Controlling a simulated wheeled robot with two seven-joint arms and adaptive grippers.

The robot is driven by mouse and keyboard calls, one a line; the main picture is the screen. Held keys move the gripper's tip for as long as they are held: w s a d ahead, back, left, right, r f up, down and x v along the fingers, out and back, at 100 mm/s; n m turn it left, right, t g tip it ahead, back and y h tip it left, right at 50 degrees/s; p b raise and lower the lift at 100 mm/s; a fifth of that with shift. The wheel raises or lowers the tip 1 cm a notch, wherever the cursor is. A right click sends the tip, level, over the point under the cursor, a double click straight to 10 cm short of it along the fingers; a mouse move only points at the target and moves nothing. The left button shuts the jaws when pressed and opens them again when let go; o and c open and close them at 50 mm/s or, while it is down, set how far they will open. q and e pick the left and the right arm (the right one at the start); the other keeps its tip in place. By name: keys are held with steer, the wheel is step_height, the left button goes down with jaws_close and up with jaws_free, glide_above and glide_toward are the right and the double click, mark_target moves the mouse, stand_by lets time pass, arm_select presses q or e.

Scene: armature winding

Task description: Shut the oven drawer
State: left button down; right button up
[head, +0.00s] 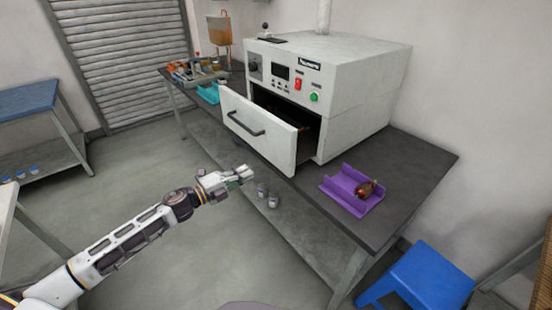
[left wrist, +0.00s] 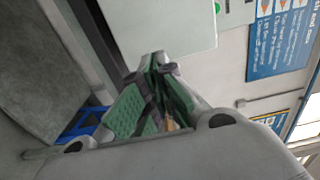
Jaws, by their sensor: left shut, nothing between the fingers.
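The white oven (head: 345,75) stands on the dark bench. Its drawer (head: 262,130) is pulled out toward the front, with a dark handle on its face and a dark gap behind it. My left gripper (head: 246,173) is shut and empty. In the head view it is in front of and below the drawer face, and I see a gap between them. In the left wrist view the shut fingers (left wrist: 158,85) point toward a pale panel, which I cannot surely name. My right gripper is not in view.
A purple tray (head: 338,188) with a small copper-and-dark part (head: 367,189) lies on the bench (head: 425,166) right of the drawer. A blue stool (head: 420,277) stands at lower right. Small grey containers (head: 262,191) sit below the drawer.

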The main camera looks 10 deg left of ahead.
arm_select(q)
steer(key=shift+w+d, duration=0.1)
steer(key=shift+w, duration=0.1)
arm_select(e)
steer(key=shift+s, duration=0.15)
arm_select(q)
steer(key=p, duration=0.1)
glide_toward(282, 155)
steer(key=shift+x, duration=0.85)
steer(key=shift+p+x, duration=0.4)
steer(key=shift+x, duration=0.85)
steer(key=shift+w+d+r, duration=0.15)
steer(key=shift+w+d, duration=0.3)
steer(key=shift+w, duration=0.05)
steer(key=shift+w+d, duration=0.2)
steer(key=shift+w, duration=0.05)
steer(key=shift+w+d, duration=0.2)
steer(key=shift+w, duration=0.1)
steer(key=shift+d, duration=0.1)
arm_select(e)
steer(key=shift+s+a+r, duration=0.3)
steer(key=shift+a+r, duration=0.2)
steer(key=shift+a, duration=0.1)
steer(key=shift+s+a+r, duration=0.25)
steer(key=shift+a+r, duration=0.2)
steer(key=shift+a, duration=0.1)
